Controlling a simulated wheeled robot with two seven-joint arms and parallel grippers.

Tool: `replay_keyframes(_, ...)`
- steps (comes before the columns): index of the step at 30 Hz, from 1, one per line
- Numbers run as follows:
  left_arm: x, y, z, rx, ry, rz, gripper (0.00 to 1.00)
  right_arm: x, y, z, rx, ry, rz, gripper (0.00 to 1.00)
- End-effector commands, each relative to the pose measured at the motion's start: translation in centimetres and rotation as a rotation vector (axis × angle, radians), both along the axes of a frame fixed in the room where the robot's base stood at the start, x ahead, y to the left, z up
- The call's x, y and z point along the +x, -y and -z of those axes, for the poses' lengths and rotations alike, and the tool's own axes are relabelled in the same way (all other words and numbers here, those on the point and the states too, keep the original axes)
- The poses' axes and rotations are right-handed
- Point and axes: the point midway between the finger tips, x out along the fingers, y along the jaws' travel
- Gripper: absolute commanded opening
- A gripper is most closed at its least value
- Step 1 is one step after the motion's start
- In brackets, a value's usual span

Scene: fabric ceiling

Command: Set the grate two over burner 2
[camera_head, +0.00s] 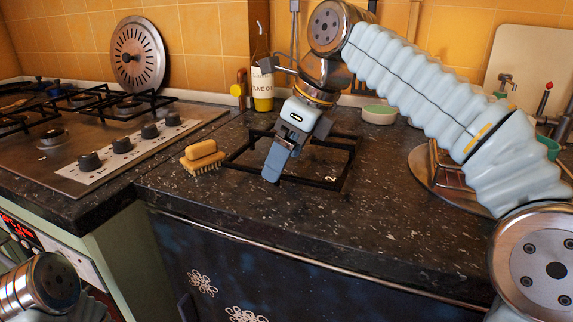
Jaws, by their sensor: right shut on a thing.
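Grate two (332,181), a black square frame with a white "2" near its front right corner, is on or just above the dark speckled counter right of the stove. My right gripper (275,166) reaches down from above and is shut on the grate's front bar. The fingers hide part of that bar. On the stove, a burner without a grate (53,137) shows at the front, with a small mark beside it too small to read. My left arm shows only at the lower left corner; its gripper is out of view.
Stove knobs (122,145) line the cooktop's right side. Other grates (112,104) cover the rear burners.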

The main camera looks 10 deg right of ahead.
Motion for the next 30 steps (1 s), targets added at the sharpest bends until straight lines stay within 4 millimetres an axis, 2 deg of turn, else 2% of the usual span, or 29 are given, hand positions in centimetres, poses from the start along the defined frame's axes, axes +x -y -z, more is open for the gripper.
replay_keyframes(1, 0.0, 0.0, 0.6, 0.001, -0.001, -0.001, 0.78, -0.1, 0.0, 1.0, 0.001, 0.001, -0.001, 0.39)
replay_keyframes(3, 0.0, 0.0, 0.7, 0.001, -0.001, -0.001, 0.78, -0.1, 0.0, 1.4, 0.002, 0.003, -0.001, 0.39)
replay_keyframes(14, 0.0, 0.0, 0.8, 0.001, 0.0, -0.001, 0.78, -0.1, 0.0, 1.7, 0.002, 0.003, -0.001, 0.39)
replay_keyframes(15, 0.0, 0.0, 0.7, 0.001, 0.0, -0.001, 0.78, -0.1, 0.0, 1.7, 0.001, 0.001, -0.001, 0.92)
replay_keyframes(16, 0.0, 0.0, 0.7, 0.001, 0.0, -0.001, 0.78, -0.1, 0.0, 1.7, 0.001, 0.001, -0.001, 0.96)
replay_keyframes(17, 0.0, 0.0, 0.7, 0.001, 0.0, -0.001, 0.78, -0.1, 0.0, 1.7, 0.001, 0.001, -0.001, 1.0)
replay_keyframes(24, 0.0, 0.0, 0.6, 0.001, 0.0, -0.001, 0.78, -0.1, 0.0, 1.5, 0.001, 0.001, -0.001, 1.0)
replay_keyframes(27, 0.0, 0.0, 0.3, 0.001, 0.0, -0.001, 0.78, -0.2, 0.2, 0.7, 0.002, 0.003, -0.001, 1.0)
replay_keyframes(30, 0.0, 0.0, -0.4, 0.0, 0.0, 0.0, 0.78, -0.5, 0.7, -1.1, 0.002, 0.004, 0.0, 1.0)
